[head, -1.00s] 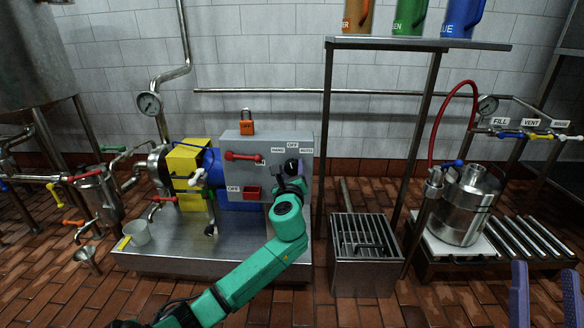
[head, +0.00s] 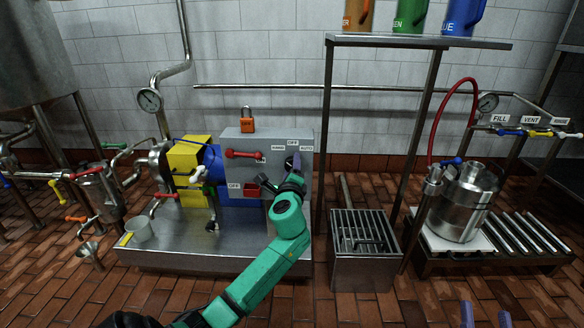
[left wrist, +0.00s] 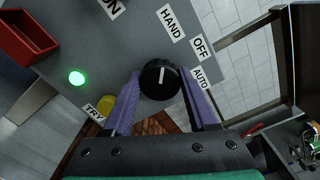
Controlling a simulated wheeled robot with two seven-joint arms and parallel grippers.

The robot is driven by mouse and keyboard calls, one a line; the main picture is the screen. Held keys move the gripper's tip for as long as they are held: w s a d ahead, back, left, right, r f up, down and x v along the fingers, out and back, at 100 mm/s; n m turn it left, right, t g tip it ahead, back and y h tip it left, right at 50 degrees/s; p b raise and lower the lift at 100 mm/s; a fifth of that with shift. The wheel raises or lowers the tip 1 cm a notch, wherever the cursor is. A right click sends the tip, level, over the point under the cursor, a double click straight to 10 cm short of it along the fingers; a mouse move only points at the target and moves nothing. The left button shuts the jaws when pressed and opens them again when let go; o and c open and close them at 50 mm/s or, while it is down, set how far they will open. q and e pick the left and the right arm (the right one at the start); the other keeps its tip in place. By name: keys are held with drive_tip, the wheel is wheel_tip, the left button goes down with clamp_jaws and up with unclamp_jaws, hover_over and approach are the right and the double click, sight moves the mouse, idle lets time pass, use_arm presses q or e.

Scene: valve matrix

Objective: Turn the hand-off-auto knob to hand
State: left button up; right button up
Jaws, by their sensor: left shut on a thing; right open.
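The black hand-off-auto knob (left wrist: 160,79) is on the grey control box (head: 230,147). In the left wrist view its white line points up the picture, roughly toward the HAND label (left wrist: 171,22). The OFF label (left wrist: 201,47) and AUTO label (left wrist: 200,78) are to its right. My left gripper (left wrist: 160,92) is shut on the knob, with one purple finger on each side. In the head view my left gripper (head: 293,168) covers part of the knob. My right gripper (head: 485,315) is open and empty at the bottom edge, partly out of frame.
A red lever (head: 245,154), a red block (head: 252,190) and an orange padlock (head: 247,121) are on the control box. A green light (left wrist: 77,78) and a yellow button (left wrist: 105,103) are near the knob. A rack post (head: 325,140) stands just right of the box.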

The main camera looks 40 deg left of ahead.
use_arm(q)
drive_tip(key=shift+f, duration=0.1)
idle(0.3)
drive_tip(key=o, duration=1.4)
drive_tip(key=shift+c, duration=0.2)
drive_tip(key=shift+s, duration=0.1)
drive_tip(key=p+v, duration=0.3)
drive_tip(key=v, duration=1.1)
drive_tip(key=shift+s+d, duration=0.15)
drive_tip(key=shift+d, duration=0.05)
use_arm(e)
drive_tip(key=s+f+g, duration=0.4)
drive_tip(key=s+f, duration=0.2)
drive_tip(key=f, duration=0.4)
drive_tip(key=s+a+f+g+h, duration=0.1)
drive_tip(key=s+f+g, duration=0.3)
drive_tip(key=f, duration=0.7)
drive_tip(key=shift+s+a+m, duration=0.25)
drive_tip(key=shift+s+m, duration=0.15)
drive_tip(key=shift+s, duration=0.85)
